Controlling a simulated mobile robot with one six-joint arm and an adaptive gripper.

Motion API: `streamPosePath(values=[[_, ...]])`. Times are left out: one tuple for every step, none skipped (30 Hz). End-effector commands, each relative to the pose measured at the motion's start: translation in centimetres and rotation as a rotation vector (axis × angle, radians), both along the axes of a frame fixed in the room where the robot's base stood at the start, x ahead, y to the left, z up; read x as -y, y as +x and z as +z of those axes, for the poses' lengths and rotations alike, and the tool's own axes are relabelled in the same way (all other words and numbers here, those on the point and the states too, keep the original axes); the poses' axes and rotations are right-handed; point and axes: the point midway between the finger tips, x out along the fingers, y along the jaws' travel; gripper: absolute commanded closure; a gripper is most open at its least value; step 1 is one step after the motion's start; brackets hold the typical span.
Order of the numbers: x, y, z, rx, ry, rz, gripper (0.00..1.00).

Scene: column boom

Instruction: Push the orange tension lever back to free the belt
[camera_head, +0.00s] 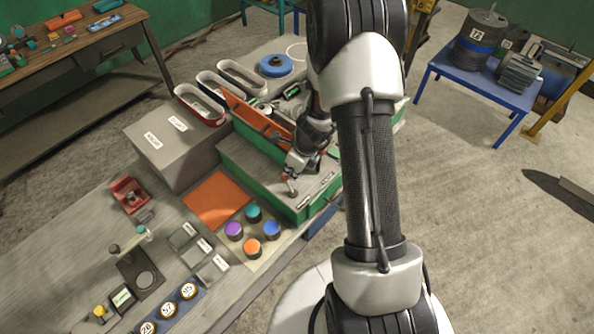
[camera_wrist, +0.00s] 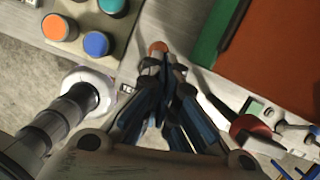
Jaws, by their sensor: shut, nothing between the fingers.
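My gripper (camera_head: 290,172) is low over the grey top of the green machine housing (camera_head: 275,197). In the wrist view my gripper (camera_wrist: 168,72) has its fingers together with nothing between them. A small orange knob, apparently the tip of the tension lever (camera_wrist: 158,47), shows just beyond the fingertips. The tip also seems to show as a small orange spot beside the gripper in the head view (camera_head: 285,179). I cannot tell whether the fingers touch it. The lever's shaft is mostly hidden by the fingers. The belt cannot be made out.
Several coloured knobs (camera_head: 253,212) stand on a plate in front of the housing. An orange mat (camera_head: 217,200) and a grey box (camera_head: 170,145) lie left. A blue table (camera_head: 480,85) stands apart, right.

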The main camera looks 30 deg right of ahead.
Motion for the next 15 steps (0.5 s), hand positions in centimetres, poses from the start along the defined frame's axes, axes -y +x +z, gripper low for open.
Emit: streamPosePath(values=[[-0.08, 0.21, 0.10, 0.000, 0.000, 0.000, 1.00], [-0.13, 0.29, 0.06, 0.000, 0.000, 0.000, 1.00], [-0.18, 0.39, 0.01, -0.001, 0.000, 0.000, 1.00], [-0.20, 0.45, -0.01, -0.001, 0.000, 0.000, 1.00], [-0.23, 0.52, -0.03, -0.001, 0.001, -0.001, 1.00], [-0.26, 0.60, -0.04, 0.000, 0.001, 0.000, 1.00], [-0.27, 0.66, -0.05, 0.000, 0.000, 0.000, 1.00], [-0.28, 0.69, -0.06, 0.000, 0.000, 0.000, 1.00], [-0.28, 0.74, -0.07, 0.000, 0.000, 0.000, 1.00], [-0.29, 0.76, -0.08, 0.000, 0.000, 0.000, 1.00], [-0.29, 0.78, -0.09, 0.000, 0.000, 0.000, 1.00], [-0.30, 0.79, -0.09, 0.000, 0.000, 0.000, 1.00], [-0.30, 0.79, -0.09, 0.000, 0.000, 0.000, 1.00], [-0.30, 0.79, -0.10, 0.000, 0.000, 0.000, 1.00], [-0.30, 0.79, -0.10, 0.000, 0.000, 0.000, 1.00]])
